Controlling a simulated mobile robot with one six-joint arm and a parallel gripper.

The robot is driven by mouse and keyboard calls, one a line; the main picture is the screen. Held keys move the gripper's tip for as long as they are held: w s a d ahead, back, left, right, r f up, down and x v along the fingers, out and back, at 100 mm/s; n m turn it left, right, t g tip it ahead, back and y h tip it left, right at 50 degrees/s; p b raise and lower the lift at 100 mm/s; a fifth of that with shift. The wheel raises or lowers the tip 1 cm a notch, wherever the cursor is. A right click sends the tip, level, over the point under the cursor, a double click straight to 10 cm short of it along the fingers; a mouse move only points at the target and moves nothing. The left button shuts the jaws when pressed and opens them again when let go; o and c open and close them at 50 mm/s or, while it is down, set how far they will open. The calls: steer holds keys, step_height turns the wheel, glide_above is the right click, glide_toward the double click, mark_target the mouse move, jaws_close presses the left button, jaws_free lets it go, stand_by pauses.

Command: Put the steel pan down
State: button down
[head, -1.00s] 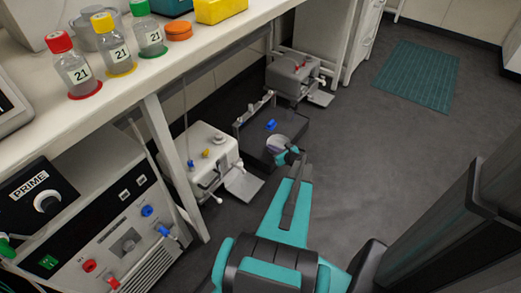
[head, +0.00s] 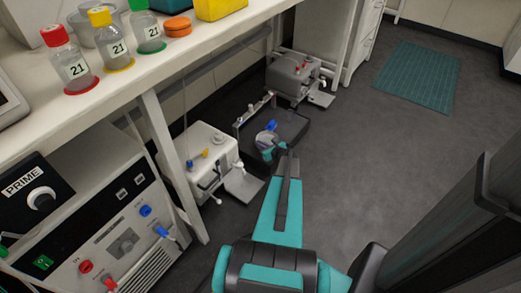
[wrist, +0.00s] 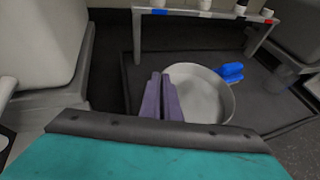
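The steel pan (wrist: 205,100) is a round, shallow, pale grey dish, empty inside. My gripper's two purple-grey fingers (wrist: 164,98) are close together at its left rim, and they look shut on that rim. In the head view the pan (head: 264,140) is partly hidden behind my gripper (head: 274,152). It is over the dark, low platform (head: 290,125) on the floor. I cannot tell whether its bottom touches the platform. A blue knob-like piece (wrist: 231,72) is right beside the pan's far right rim.
A low rail with white caps (wrist: 205,13) runs along the platform's back. A white machine (head: 205,155) stands left of the platform and a grey machine (head: 293,75) behind it. The bench (head: 110,85) overhangs at left. Open floor (head: 370,160) is to the right.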

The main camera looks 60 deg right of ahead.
steer(key=shift+s+f+b, duration=0.1)
steer(key=shift+f+b, duration=0.35)
steer(key=shift+f, duration=1.15)
steer(key=c, duration=2)
jaws_free()
steer(key=p+v, duration=0.3)
steer(key=v, duration=0.7)
steer(key=shift+s+r, duration=0.1)
steer(key=shift+s, duration=0.1)
steer(key=shift+v, duration=0.8)
